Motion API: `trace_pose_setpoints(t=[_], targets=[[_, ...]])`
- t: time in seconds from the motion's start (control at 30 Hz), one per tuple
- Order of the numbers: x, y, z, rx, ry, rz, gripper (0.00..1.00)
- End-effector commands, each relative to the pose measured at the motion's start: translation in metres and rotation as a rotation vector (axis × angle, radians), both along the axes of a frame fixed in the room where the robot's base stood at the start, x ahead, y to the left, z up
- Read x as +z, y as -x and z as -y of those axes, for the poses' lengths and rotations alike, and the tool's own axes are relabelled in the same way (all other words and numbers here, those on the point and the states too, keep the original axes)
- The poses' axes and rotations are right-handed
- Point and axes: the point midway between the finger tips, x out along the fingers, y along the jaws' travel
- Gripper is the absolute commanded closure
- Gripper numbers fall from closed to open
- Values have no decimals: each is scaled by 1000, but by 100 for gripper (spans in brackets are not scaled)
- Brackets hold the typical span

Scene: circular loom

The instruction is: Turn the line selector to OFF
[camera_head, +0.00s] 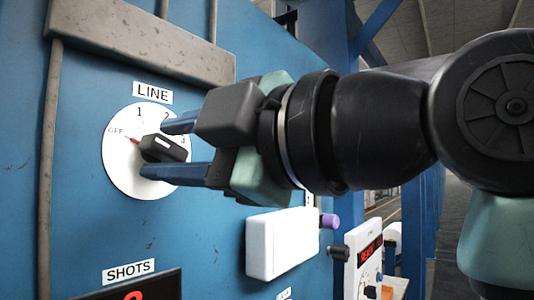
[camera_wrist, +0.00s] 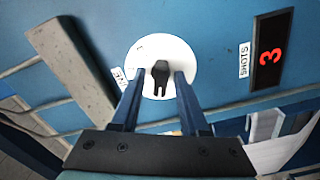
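The line selector is a black knob (camera_head: 163,149) on a round white dial (camera_head: 118,172) under a LINE label (camera_head: 152,93). The dial carries OFF at its left and numbers across the top and right. A red mark shows at the knob's left end, towards OFF. My gripper (camera_head: 155,148) is open at the dial, with one blue finger above the knob and one below. In the wrist view the knob (camera_wrist: 160,72) sits between the two fingertips, with a gap visible on each side. The fingers hide part of the dial.
A grey beam (camera_head: 140,45) runs across the blue panel above the dial, and a pipe (camera_head: 49,150) stands at its left. A white box (camera_head: 275,243) is below my gripper. A SHOTS label (camera_head: 128,271) and red display (camera_wrist: 270,56) are lower on the panel.

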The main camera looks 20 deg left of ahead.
Motion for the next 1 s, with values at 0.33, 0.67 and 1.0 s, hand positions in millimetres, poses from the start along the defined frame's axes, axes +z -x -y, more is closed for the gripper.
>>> trace_pose_setpoints(t=[0.33,0.67,1.0], targets=[[-1,1,3,-1,0,-3,50],[-1,17,47,-2,-1,-3,50],[-1,24,66,0,2,-5,50]])
